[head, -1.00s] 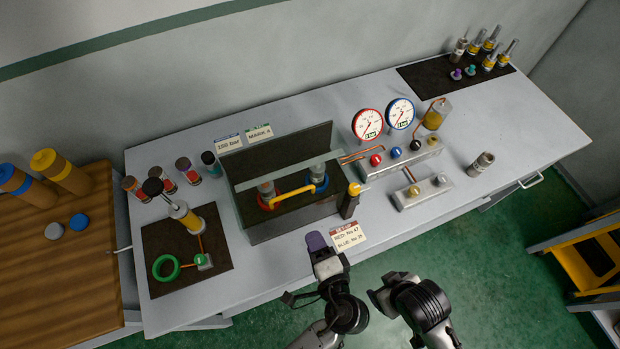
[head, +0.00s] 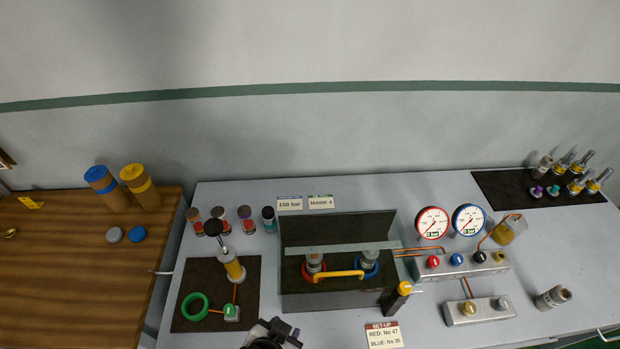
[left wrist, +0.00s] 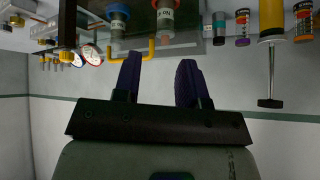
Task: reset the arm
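My left gripper (left wrist: 158,72) shows in the left wrist view with its two dark purple fingers apart and nothing between them. That view is upside down, with the bench along its top. In the head view, only a dark part of an arm (head: 270,335) shows at the bottom edge, in front of the bench; its fingertips cannot be made out there. My right gripper is not in view. The open-fronted box (head: 330,300) with the yellow handle (head: 338,276) stands beyond the arm, to its right.
The grey bench (head: 570,270) holds a dark mat (head: 195,280) with a hand pump and green ring, two gauges (head: 433,222), a valve block (head: 478,312) and a loose grey cylinder (head: 553,297). A wooden table (head: 70,270) stands at the left.

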